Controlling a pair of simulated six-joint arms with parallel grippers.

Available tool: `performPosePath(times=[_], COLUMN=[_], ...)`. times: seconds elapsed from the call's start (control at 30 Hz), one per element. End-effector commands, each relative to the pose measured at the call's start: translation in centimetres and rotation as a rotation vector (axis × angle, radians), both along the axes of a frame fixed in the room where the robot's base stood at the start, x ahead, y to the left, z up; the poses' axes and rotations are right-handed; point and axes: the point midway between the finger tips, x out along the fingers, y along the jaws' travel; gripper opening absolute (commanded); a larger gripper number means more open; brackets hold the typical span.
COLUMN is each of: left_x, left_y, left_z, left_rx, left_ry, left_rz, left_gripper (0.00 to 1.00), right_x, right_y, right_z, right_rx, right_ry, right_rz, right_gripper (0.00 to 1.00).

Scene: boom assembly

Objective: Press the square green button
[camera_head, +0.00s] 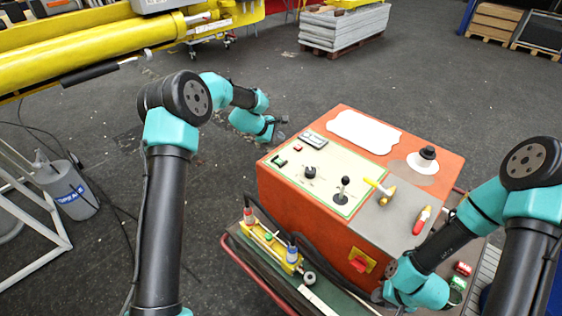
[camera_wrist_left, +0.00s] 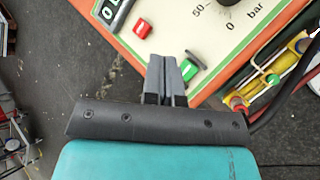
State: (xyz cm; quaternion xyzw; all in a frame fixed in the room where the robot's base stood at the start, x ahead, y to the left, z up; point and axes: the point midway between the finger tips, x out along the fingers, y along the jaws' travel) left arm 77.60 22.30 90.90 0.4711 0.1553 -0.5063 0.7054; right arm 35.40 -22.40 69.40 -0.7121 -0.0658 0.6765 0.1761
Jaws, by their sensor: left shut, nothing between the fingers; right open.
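The square green button (camera_head: 279,161) sits at the left corner of the pale control panel on the orange box. It also shows in the left wrist view (camera_wrist_left: 188,68), just right of my left fingertips. My left gripper (camera_head: 281,127) is shut and empty, beyond the panel's left corner in the head view. In the left wrist view its closed fingers (camera_wrist_left: 163,60) overlap the panel edge, between the green button and a red button (camera_wrist_left: 142,28); contact cannot be told. My right gripper (camera_head: 379,296) is low by the box's front right side, its fingers barely visible.
The orange box (camera_head: 306,220) carries black knobs (camera_head: 310,171), a joystick (camera_head: 343,190), a yellow-handled lever (camera_head: 379,188) and a red-handled one (camera_head: 422,219). A yellow valve block (camera_head: 270,247) with hoses stands at its front left. Open floor lies behind and left.

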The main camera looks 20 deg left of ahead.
Motion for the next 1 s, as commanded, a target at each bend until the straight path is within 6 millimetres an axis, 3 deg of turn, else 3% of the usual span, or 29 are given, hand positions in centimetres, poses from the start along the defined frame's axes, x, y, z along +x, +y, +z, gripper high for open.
performPosePath(times=[0.47,1.0], left_x=[0.0,-0.1], left_y=[0.0,0.0], left_z=[-0.5,-6.0], left_rx=[0.000,0.000], left_ry=[0.001,0.003], left_rz=[0.000,0.001], left_gripper=[0.00,0.00], right_x=[0.0,0.0], right_y=[0.0,0.0], right_z=[0.0,0.0], right_rx=[0.000,0.000], right_ry=[0.000,0.000], right_rz=[0.000,0.000], right_gripper=[0.43,0.43])
